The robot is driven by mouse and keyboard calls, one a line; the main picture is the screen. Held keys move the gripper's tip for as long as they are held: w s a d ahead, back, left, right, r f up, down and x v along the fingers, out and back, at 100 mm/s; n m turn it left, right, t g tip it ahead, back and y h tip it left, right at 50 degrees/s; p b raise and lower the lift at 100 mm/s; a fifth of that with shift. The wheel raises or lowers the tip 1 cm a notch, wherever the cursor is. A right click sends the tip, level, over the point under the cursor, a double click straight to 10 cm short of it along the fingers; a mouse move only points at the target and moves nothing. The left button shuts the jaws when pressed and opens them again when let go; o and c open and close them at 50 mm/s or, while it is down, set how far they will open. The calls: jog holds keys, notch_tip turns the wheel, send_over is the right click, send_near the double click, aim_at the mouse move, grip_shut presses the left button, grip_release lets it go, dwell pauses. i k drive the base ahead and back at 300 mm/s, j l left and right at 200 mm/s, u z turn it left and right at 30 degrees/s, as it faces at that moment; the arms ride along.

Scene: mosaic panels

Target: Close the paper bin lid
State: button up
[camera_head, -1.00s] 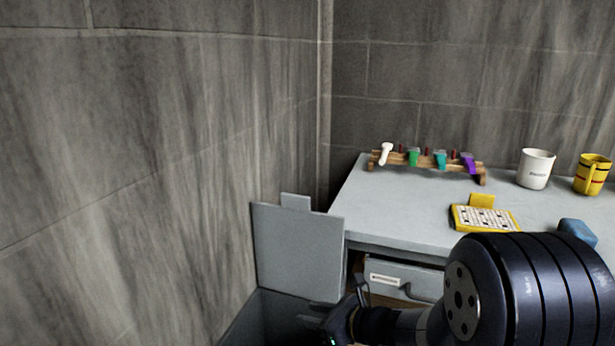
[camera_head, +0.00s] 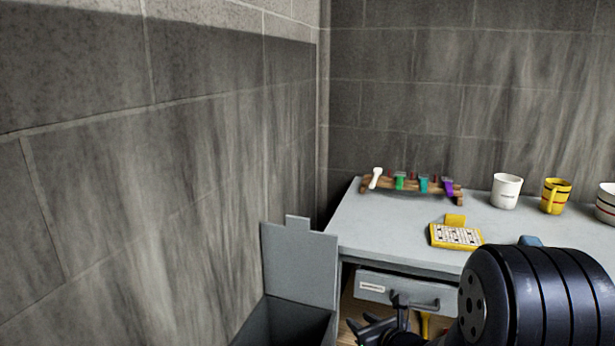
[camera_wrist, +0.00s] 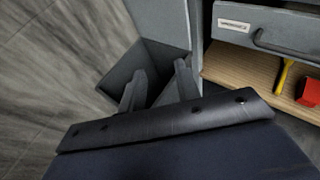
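The paper bin (camera_head: 288,325) is a grey box on the floor in the corner, left of the desk. Its lid (camera_head: 300,265) is a flat grey panel with a tab on top. The lid stands upright at the bin's back edge, so the bin is open. In the wrist view the dark bin opening (camera_wrist: 150,62) lies just beyond my fingers. My gripper (camera_head: 383,325) is right of the bin in the head view, in front of the desk drawer. In the wrist view my gripper (camera_wrist: 160,80) has its two fingers apart with nothing between them.
The grey desk (camera_head: 375,228) stands right of the bin, with a drawer (camera_head: 385,288) at its front. A rack of coloured items (camera_head: 412,188), a white mug (camera_head: 506,190), a yellow mug (camera_head: 554,196) and a yellow-edged card (camera_head: 456,236) are on it. A wall is close on the left.

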aim_at(300, 263)
jog(key=i+l+u, duration=0.2)
jog(key=l+u, duration=0.15)
jog(key=i+l+u, duration=0.15)
jog(key=l+u, duration=0.25)
jog(key=i+l+u, duration=0.1)
jog(key=l+u, duration=0.25)
